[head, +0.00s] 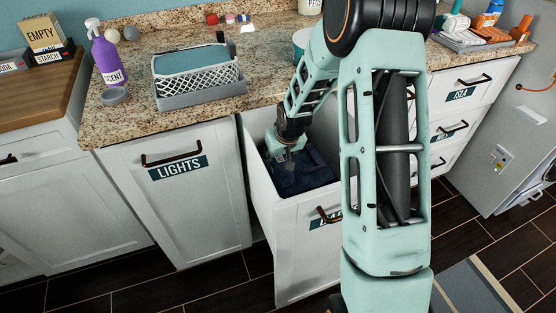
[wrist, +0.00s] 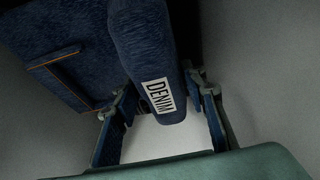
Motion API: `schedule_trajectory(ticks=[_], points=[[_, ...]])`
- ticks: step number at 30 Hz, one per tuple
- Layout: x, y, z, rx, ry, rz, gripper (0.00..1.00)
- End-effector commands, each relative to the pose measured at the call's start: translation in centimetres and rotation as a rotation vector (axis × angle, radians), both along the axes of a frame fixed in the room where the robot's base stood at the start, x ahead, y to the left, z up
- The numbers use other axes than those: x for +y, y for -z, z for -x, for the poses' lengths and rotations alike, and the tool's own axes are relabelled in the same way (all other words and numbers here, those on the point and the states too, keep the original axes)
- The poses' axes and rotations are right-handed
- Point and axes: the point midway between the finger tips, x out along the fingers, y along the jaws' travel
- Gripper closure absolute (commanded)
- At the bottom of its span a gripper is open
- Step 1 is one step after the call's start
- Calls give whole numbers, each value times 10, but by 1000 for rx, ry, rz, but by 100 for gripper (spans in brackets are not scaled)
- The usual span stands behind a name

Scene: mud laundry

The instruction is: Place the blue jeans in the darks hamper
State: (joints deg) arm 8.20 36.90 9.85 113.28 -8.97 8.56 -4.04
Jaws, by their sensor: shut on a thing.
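The blue jeans (wrist: 145,40) are a dark blue roll with a white DENIM tag, seen between the two fingers of my gripper (wrist: 163,92) in the wrist view. My gripper is shut on them. In the head view my gripper (head: 290,158) is down inside the pulled-out hamper drawer (head: 300,245), with dark blue cloth (head: 305,180) under and around it. The drawer's label is mostly hidden by my arm. A flat blue denim part with orange stitching (wrist: 60,65) lies left of the roll; I cannot tell whether it belongs to the same jeans.
The closed LIGHTS front (head: 180,210) is left of the open drawer. The counter (head: 200,40) above holds a lattice basket (head: 198,82) and a purple bottle (head: 106,58). Drawers (head: 460,100) stand to the right. Pale walls surround the cloth in the wrist view.

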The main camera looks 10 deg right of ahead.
Motion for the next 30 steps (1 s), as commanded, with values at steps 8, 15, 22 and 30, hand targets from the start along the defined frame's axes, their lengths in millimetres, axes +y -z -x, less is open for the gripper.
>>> schedule_trajectory(ticks=[8,15,22,30], points=[[0,-1,-3,-8,-1,0,100],[0,7,-2,-8,-1,0,100],[0,12,-2,-8,-1,0,100],[0,12,-1,-4,0,-1,43]])
